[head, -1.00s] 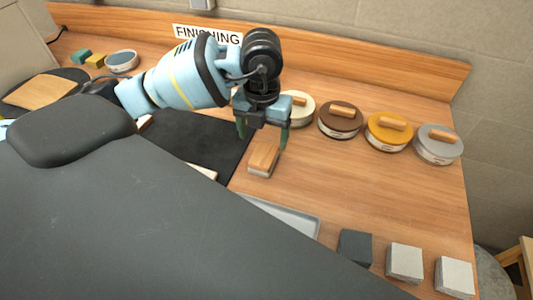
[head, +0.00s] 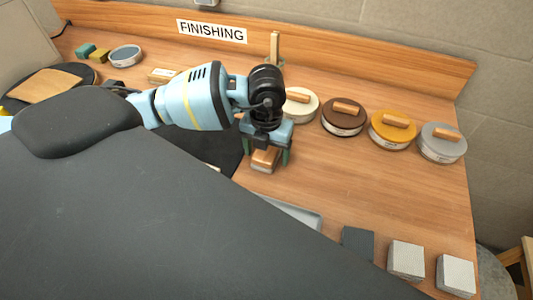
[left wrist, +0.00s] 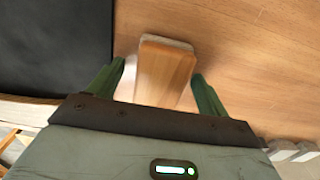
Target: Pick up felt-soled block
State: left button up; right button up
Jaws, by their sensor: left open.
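The felt-soled block (head: 264,160) is a small wooden block with a pale grey sole, lying on the wooden bench just right of the dark mat. My left gripper (head: 267,155) is directly above it, pointing down, with a finger on each side of the block. In the left wrist view the block (left wrist: 165,72) lies between the two green fingers (left wrist: 160,85), with a gap on both sides. The left gripper is open and empty. My right gripper is not in view.
Several round lidded tins stand right of the gripper, among them a brown tin (head: 343,118) and a yellow tin (head: 391,132). A grey tray (head: 295,213) and grey cubes (head: 406,261) are nearer the front. A dark mat (left wrist: 55,45) borders the block's left.

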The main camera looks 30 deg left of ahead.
aim_at(268, 153)
pick_arm(q)
jog(key=c, duration=1.1)
jog(key=shift+r, duration=0.15)
jog(key=shift+r, duration=0.45)
jog(key=shift+s+d+r, duration=0.2)
jog(key=shift+r, duration=0.45)
jog(key=shift+s+d+r, duration=0.15)
jog(key=shift+d+r, duration=0.05)
jog(key=shift+r, duration=0.4)
jog(key=s+d, duration=0.3)
jog(key=s+d+r, duration=0.1)
jog(key=s+d, duration=0.6)
jog(key=shift+s+d+r, duration=0.2)
jog(key=shift+d, duration=0.15)
